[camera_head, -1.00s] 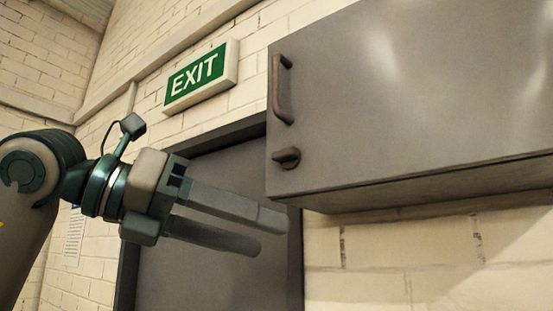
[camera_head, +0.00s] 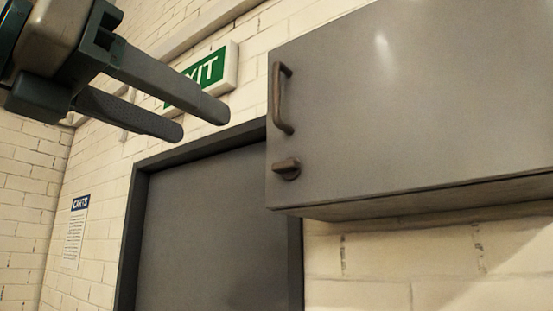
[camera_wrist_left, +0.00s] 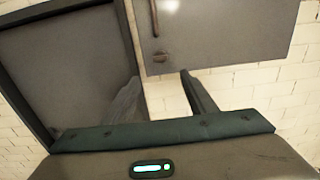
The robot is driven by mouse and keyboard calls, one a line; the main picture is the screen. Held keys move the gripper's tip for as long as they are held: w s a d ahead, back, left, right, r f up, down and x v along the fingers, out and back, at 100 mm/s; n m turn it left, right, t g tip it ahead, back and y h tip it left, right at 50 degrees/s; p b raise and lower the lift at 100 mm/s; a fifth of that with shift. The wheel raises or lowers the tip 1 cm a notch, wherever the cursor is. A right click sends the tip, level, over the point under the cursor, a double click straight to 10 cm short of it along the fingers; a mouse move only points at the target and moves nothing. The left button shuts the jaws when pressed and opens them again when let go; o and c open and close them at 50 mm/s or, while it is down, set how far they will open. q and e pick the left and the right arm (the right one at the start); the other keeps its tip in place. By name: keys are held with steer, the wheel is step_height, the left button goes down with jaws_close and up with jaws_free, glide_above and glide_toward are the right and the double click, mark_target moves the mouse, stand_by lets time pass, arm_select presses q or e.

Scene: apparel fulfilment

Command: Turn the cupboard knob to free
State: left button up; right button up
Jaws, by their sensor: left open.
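The cupboard (camera_head: 420,110) is a grey box on the wall at the right of the head view. Its brown knob (camera_head: 287,168) sits low on the left edge of the front, below the bar handle (camera_head: 280,98). The knob's grip points sideways in the head view. My left gripper (camera_head: 203,120) is open and empty, up and to the left of the knob and apart from it. In the left wrist view the knob (camera_wrist_left: 161,57) shows beyond and between the open fingers (camera_wrist_left: 162,85). My right gripper is in neither view.
A grey door (camera_head: 215,230) in a dark frame stands left of and below the cupboard. A green exit sign (camera_head: 232,65) on the brick wall is partly hidden behind my left fingers. A paper notice (camera_head: 75,235) hangs at the left.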

mark_target(282, 163)
arm_select(q)
steer(key=shift+p+x, duration=4.65)
steer(key=shift+x, duration=4.1)
steer(key=shift+f, duration=0.1)
steer(key=shift+s, duration=0.1)
steer(key=shift+c, duration=0.7)
steer(key=c, duration=0.9)
